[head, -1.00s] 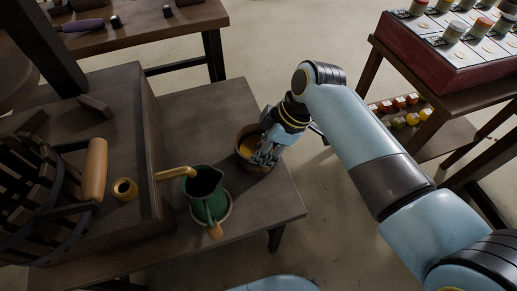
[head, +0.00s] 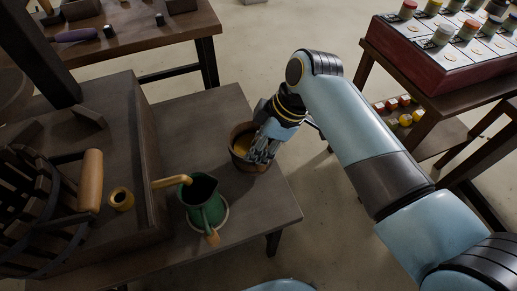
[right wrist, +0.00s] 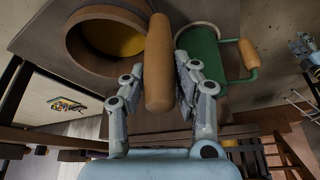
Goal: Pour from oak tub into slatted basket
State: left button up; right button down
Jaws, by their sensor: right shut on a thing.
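The oak tub (head: 238,163) is a round brown wooden vessel with yellow contents, near the far right edge of the low table. My right gripper (head: 262,150) is at its right side. In the right wrist view my right gripper (right wrist: 160,85) is shut around the tub's wooden handle (right wrist: 158,50), with the tub (right wrist: 75,45) at upper left. It looks upright; I cannot tell whether it clears the table. The slatted basket (head: 45,215), dark and hooped with a wooden handle (head: 91,180), is at the left. A gripper (right wrist: 303,45), probably my left, shows small at the right wrist view's edge.
A green jug (head: 207,208) stands on the low table (head: 265,205) between tub and basket. A wooden pipe (head: 171,181) points towards it from a raised brown box (head: 130,110). A small yellow ring (head: 121,196) is nearer the basket. A red-sided case (head: 430,75) is far right.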

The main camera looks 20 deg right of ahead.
jog(key=shift+r, duration=0.45)
jog(key=s+d+r+p, duration=0.1)
jog(key=s+d+r, duration=0.6)
jog(key=s+d, duration=0.1)
jog(key=shift+d, duration=0.2)
jog(key=c, duration=1.7)
grip_release()
grip_shut()
